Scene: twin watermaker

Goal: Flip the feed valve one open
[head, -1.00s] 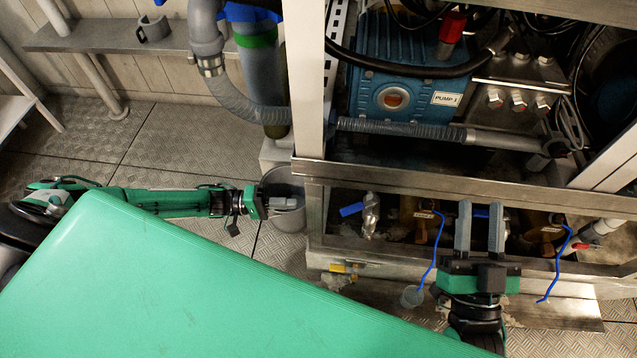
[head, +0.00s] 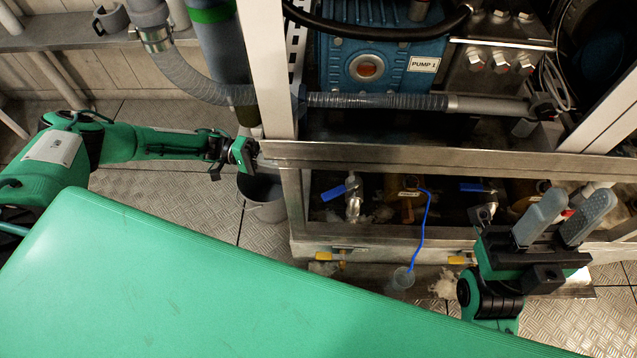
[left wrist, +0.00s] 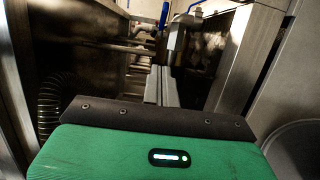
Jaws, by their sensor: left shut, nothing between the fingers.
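Two metal valves with blue lever handles sit in the low bay under the pump in the head view. The left one has its blue handle (head: 334,192) pointing left of its body (head: 353,203); the right one has its blue handle (head: 473,187). No label tells which is feed valve one. A blue valve handle (left wrist: 164,15) also shows at the top of the left wrist view, beyond my fingers. My left gripper (head: 264,161) is shut and empty at the frame's left post, left of the valves. My right gripper (head: 572,207) is open and empty in front of the bay's right side.
A steel rail (head: 420,157) and an upright post (head: 267,70) frame the bay. A grey bucket (head: 264,204) stands below my left gripper. The blue pump (head: 375,65) is above. A blue tube (head: 425,225) hangs in front. My green body covers the lower left.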

